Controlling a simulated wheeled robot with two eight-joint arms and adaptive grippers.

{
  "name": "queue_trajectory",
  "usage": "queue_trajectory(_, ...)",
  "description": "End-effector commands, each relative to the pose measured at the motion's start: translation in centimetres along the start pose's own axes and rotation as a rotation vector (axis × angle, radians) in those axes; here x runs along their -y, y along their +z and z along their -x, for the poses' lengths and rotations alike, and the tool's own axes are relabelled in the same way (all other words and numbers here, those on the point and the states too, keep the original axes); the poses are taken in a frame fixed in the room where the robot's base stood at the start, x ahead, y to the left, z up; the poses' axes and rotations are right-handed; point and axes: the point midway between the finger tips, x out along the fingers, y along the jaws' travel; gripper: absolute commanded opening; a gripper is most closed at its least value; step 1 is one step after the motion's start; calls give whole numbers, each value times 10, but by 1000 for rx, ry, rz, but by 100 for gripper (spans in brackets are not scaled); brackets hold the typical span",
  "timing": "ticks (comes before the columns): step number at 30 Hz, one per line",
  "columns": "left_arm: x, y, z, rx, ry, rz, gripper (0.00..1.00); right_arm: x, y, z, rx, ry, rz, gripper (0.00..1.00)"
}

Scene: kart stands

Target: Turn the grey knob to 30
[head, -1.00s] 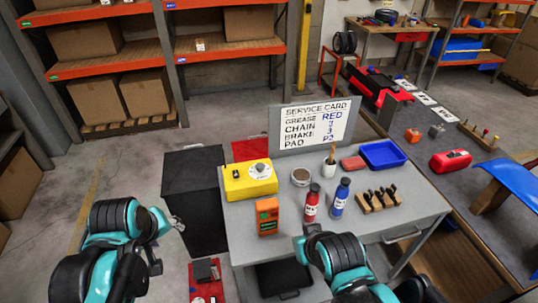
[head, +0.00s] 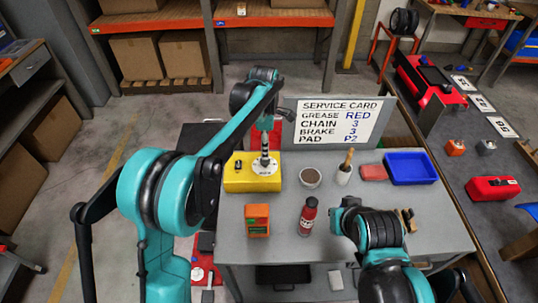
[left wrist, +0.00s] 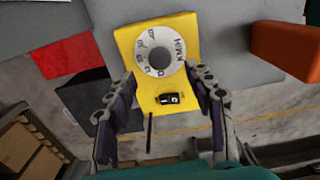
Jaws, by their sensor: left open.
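The grey knob (left wrist: 160,58) sits in the middle of a white numbered dial (left wrist: 174,72) on a yellow box (head: 240,184). The box stands at the left of the grey table, and most of the knob is hidden in the head view. The marks are too small for me to read where the knob points. My left gripper (head: 265,157) hangs over the dial from above. In the left wrist view its two fingers (left wrist: 161,76) are apart, with the knob beyond the tips and nothing between them. My right gripper (head: 343,214) is by the table's front right; its fingers are unclear.
On the table (head: 285,235) are an orange box (head: 257,220), a red bottle (head: 308,216), a round tin (head: 310,177), a brush in a cup (head: 345,170) and a blue tray (head: 411,168). A service card (head: 338,122) stands behind them.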

Motion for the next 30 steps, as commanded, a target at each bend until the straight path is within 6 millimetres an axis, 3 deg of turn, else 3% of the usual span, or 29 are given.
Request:
queue_trajectory(3,0,0,-24,0,1,-1,53,0,5,-7,0,0,0,0)
queue_trajectory(9,0,0,-53,0,1,-2,53,0,10,-14,0,0,0,0)
queue_trajectory(21,0,0,-63,1,2,-2,53,0,11,-15,0,0,0,0)
queue_trajectory(22,0,0,-63,1,2,-2,50,0,11,-15,0,0,0,0)
queue_trajectory(27,0,0,-62,1,2,-3,6,0,11,-15,0,0,0,0)
queue_trajectory(30,0,0,-62,1,2,-3,3,0,11,-15,0,0,0,0)
